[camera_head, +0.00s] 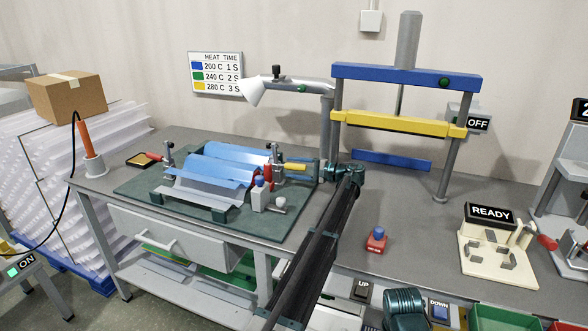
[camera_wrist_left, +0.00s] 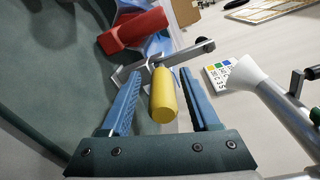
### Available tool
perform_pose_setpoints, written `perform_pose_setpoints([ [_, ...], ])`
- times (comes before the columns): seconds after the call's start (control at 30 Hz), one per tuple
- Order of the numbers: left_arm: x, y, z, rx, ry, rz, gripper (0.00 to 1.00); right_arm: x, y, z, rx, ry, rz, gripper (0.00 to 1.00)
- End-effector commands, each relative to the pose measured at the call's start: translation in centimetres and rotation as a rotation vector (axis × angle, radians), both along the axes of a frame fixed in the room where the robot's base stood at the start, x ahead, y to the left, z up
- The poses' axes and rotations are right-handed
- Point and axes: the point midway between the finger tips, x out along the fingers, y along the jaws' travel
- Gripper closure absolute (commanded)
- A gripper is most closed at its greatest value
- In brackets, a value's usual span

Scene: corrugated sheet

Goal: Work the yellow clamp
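The yellow clamp handle (camera_head: 295,166) stands out to the right from a metal clamp at the right end of the blue corrugated sheet (camera_head: 225,165) on its fixture. My left gripper (camera_head: 309,168) is at this handle, coming from the right. In the left wrist view, the yellow handle (camera_wrist_left: 163,95) points toward the palm between the two blue fingers of my left gripper (camera_wrist_left: 157,74). The fingers are open, with a gap on each side of the handle. A dark green rounded part of my right arm shows at the bottom of the head view; its gripper is out of view.
Red clamp parts (camera_wrist_left: 135,30) lie close to the left finger. A white lamp-like arm (camera_head: 290,87) stands behind the fixture. The blue and yellow press frame (camera_head: 405,122) stands right of my left arm. A red button block (camera_head: 376,240) sits on the clear bench stretch.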

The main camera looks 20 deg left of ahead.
Motion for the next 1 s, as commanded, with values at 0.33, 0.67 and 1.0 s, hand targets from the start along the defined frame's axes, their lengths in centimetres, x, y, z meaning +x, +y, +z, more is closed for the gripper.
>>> perform_pose_setpoints([
  [0.33, 0.1, -0.6, 0.1, 0.000, 0.000, -0.003, 0.38, 0.0, 0.0, 0.1, 0.000, 0.000, 0.000, 0.34],
  [0.67, 0.2, -7.0, 0.6, -0.001, 0.000, -0.005, 0.38, 0.0, 0.0, 0.6, 0.000, 0.000, 0.000, 0.34],
  [1.0, 0.1, -12.6, 1.0, 0.000, 0.000, -0.003, 0.38, 0.0, 0.0, 1.0, 0.000, 0.000, 0.000, 0.34],
])
